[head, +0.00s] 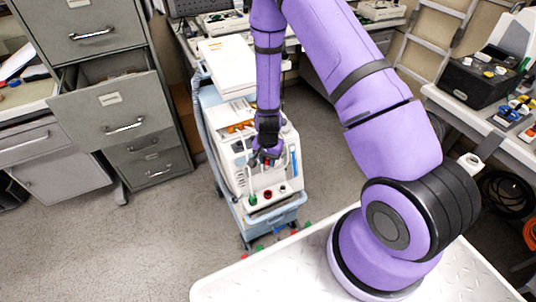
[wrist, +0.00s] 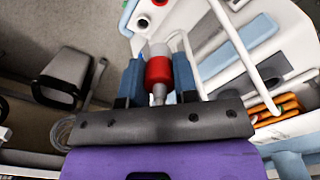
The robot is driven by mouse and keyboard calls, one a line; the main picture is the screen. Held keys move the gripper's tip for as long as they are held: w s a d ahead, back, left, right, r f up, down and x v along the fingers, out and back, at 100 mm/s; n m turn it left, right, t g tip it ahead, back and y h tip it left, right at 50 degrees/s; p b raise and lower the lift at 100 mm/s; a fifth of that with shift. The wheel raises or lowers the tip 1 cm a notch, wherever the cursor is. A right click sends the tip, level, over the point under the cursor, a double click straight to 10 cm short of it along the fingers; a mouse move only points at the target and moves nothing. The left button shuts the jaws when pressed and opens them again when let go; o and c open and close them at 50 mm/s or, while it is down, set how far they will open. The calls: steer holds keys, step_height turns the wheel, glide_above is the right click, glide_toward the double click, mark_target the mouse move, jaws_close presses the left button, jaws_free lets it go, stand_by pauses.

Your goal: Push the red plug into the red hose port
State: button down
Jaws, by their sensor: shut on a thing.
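The red plug (wrist: 158,70), with a pale front end and a grey stem, is between the two fingers of my gripper (wrist: 158,62) in the wrist view. My gripper (head: 265,160) is shut on it. In the head view my gripper is in front of the pump's upright panel, above the ledge. The red hose port (head: 267,195) is a red ring with a dark centre on the pale ledge, below my gripper and apart from it. In the wrist view a dark round port (wrist: 142,22) shows beyond the plug's pale end; its colour is hard to tell.
The white and blue pump cart (head: 272,216) stands on open grey floor. A green fitting (head: 252,200) and another dark port (head: 282,188) flank the red port. A pale hose (wrist: 232,45) runs close right of the fingers. A filing cabinet (head: 110,115) with an open drawer stands left.

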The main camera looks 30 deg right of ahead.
steer(key=shift+f, duration=8.05)
steer(key=shift+f, duration=1.55)
steer(key=c, duration=0.8)
jaws_free()
step_height(320, 180, up, 11)
steer(key=shift+f, duration=0.1)
